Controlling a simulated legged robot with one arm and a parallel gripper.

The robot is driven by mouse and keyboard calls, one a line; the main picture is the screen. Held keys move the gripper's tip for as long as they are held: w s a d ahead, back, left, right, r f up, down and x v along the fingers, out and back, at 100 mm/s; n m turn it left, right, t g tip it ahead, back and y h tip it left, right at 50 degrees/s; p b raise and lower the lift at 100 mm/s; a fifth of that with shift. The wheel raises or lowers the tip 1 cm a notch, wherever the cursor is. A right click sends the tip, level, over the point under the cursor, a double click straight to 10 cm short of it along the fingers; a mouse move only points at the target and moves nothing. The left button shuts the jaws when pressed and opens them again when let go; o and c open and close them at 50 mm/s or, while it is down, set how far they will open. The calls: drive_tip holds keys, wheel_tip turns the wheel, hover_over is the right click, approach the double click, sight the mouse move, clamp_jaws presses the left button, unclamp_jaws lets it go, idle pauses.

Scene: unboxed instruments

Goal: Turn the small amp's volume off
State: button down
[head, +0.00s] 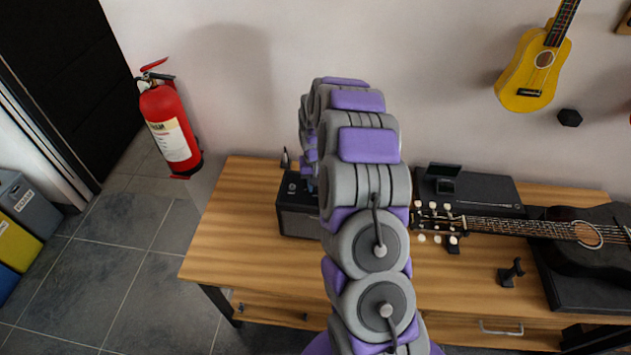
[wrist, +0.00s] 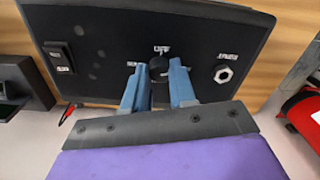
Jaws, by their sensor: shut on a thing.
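The small amp (head: 298,221) is a dark box on the wooden table, left of my arm and partly hidden by it. In the wrist view its black panel (wrist: 110,60) fills the upper part. It carries a round black knob (wrist: 158,66) under an "OFF" label, a rocker switch at left and a silver jack socket at right. My gripper (wrist: 157,74) is shut on the knob, with one blue finger on each side. I cannot tell which way the knob points. My arm hides the gripper's fingers in the head view.
The wooden table (head: 235,235) is bare left of the amp. A black guitar (head: 585,238), its headstock close to my arm, and a black stand (head: 510,272) are at right. A red fire extinguisher (head: 170,125) is at left. A yellow ukulele (head: 532,70) hangs on the wall.

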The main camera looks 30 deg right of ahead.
drive_tip(key=n+p, duration=0.1)
drive_tip(key=n, duration=0.6)
drive_tip(key=shift+r, duration=0.1)
drive_tip(key=n, duration=0.4)
drive_tip(key=shift+p, duration=0.35)
drive_tip(key=shift+n, duration=1.8)
drive_tip(key=c, duration=0.9)
unclamp_jaws()
drive_tip(key=shift+d, duration=0.1)
wheel_tip(320, 180, up, 17)
drive_tip(key=shift+r+p, duration=0.1)
drive_tip(key=shift+p, duration=0.35)
